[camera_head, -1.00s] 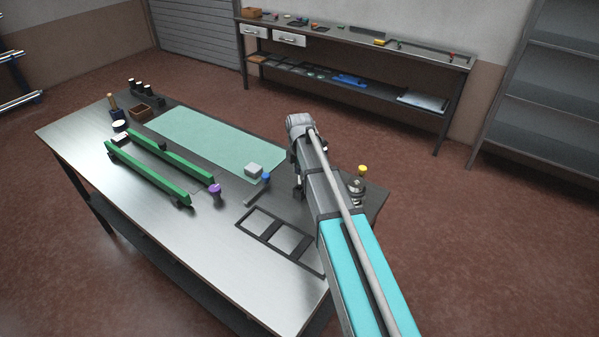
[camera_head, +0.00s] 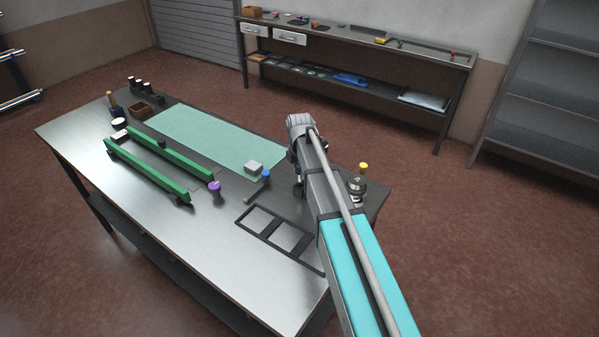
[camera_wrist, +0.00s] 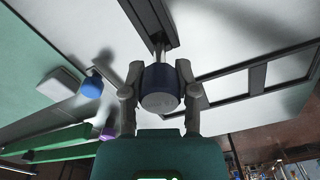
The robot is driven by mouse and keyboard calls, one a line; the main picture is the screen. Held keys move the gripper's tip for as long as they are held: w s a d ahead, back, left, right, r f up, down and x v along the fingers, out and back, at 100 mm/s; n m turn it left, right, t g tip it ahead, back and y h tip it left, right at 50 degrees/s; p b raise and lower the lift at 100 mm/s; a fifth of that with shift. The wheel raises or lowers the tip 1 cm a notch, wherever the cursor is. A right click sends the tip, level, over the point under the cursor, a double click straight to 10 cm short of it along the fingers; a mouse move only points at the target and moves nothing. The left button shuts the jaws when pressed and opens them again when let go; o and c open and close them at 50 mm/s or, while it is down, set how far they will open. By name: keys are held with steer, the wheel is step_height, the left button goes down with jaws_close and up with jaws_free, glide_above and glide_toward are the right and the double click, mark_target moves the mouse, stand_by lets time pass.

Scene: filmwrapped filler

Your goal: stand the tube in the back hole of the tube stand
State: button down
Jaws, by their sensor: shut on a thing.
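My gripper (camera_wrist: 157,92) is shut on the tube (camera_wrist: 160,88), a dark blue cylinder with a grey end facing the wrist camera. A finger lies on each side of it. A thin pale stem shows just beyond the tube, in front of a dark bar-shaped piece (camera_wrist: 148,14). This may be the tube stand, but I cannot make out its holes. I cannot tell whether the tube touches it. In the head view my arm hides the tube and most of my gripper, above the right end of the table.
A blue-topped piece (camera_head: 266,174) and a grey block (camera_head: 254,167) are left of my gripper. A black three-opening frame (camera_head: 247,230) lies in front. A yellow-topped piece (camera_head: 363,167) stands to the right. Green rails (camera_head: 150,172) and a purple-topped piece (camera_head: 214,187) are farther left.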

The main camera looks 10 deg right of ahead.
steer(key=shift+f+b, duration=1.5)
stand_by(0.8)
steer(key=shift+c, duration=1.5)
jaws_free()
steer(key=shift+r, duration=0.15)
step_height(320, 180, up, 10)
steer(key=p, duration=1)
steer(key=shift+r, duration=0.1)
steer(key=s+f+m+b, duration=0.1)
steer(key=s+m, duration=1)
steer(key=s+d+f+m+b, duration=0.1)
steer(key=s+f+m, duration=0.1)
steer(key=s+m, duration=0.9)
steer(key=shift+s+d+b, duration=0.3)
steer(key=shift+s+b, duration=0.05)
steer(key=shift+s, duration=0.2)
steer(key=shift+f, duration=0.1)
